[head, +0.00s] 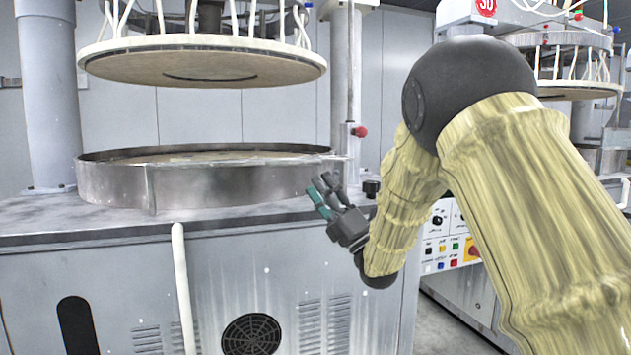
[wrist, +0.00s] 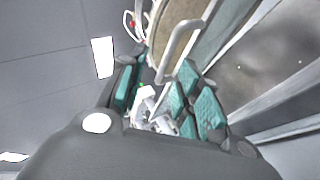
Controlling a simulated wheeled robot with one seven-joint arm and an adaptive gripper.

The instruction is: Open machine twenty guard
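The near polishing machine (head: 230,270) fills the left of the head view. No number is readable on it. A curved metal guard (head: 215,186) rings its platen, with a vertical seam at the front. It appears closed around the front. My gripper (head: 325,194) is in front of the guard's right end, fingers pointing up and left. Whether it touches the guard cannot be told. In the wrist view, the teal-padded fingers of my gripper (wrist: 155,88) stand apart, with a pale bent bar (wrist: 180,42) beyond them. I cannot tell what that bar belongs to.
A round upper plate (head: 200,62) hangs above the platen. A white upright tube (head: 182,290) stands before the machine's front. A red knob (head: 360,131) and a button panel (head: 447,248) are near my arm. Another machine with a red round sign (head: 486,6) stands at right.

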